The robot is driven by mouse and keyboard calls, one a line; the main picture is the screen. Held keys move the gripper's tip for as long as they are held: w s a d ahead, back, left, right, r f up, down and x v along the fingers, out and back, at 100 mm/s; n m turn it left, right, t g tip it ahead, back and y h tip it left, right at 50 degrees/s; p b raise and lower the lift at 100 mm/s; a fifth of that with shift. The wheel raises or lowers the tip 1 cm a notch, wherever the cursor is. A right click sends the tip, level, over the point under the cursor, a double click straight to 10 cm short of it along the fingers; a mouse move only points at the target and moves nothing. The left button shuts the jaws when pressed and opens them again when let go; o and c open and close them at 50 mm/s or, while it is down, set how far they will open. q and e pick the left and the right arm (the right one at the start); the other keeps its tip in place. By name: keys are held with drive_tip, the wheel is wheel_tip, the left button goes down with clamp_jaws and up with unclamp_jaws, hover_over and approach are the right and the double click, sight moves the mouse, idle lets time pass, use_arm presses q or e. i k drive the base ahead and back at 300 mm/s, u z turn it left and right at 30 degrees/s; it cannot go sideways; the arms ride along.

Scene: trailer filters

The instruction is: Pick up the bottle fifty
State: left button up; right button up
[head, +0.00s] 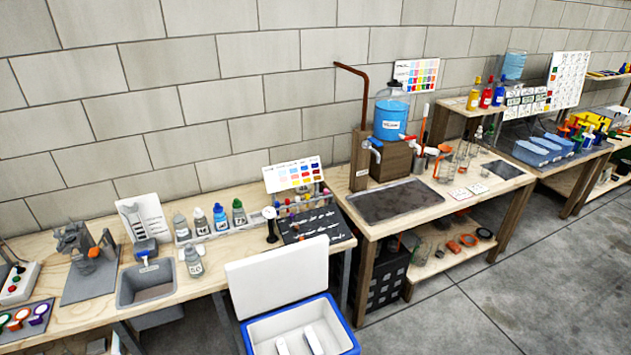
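A row of small bottles stands in a pale rack near the back of the left workbench: a grey one (181,229), a pale one (201,222), a blue-capped one (220,218) and a green-capped one (239,212). Another grey-white bottle (194,262) stands in front of the rack, right of the sink. The bottles carry white labels with dark marks, too small to read surely, so I cannot tell which is fifty. All look upright. Neither of my grippers is in view.
A grey sink (146,283) is set in the workbench (208,280). An open blue cooler (349,341) with a raised white lid (280,276) stands in front of the bench. A black tray (318,225) and a dark stand (270,225) are right of the bottles. Floor at right is clear.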

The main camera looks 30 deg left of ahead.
sight(195, 266)
drive_tip(key=u, duration=1.8)
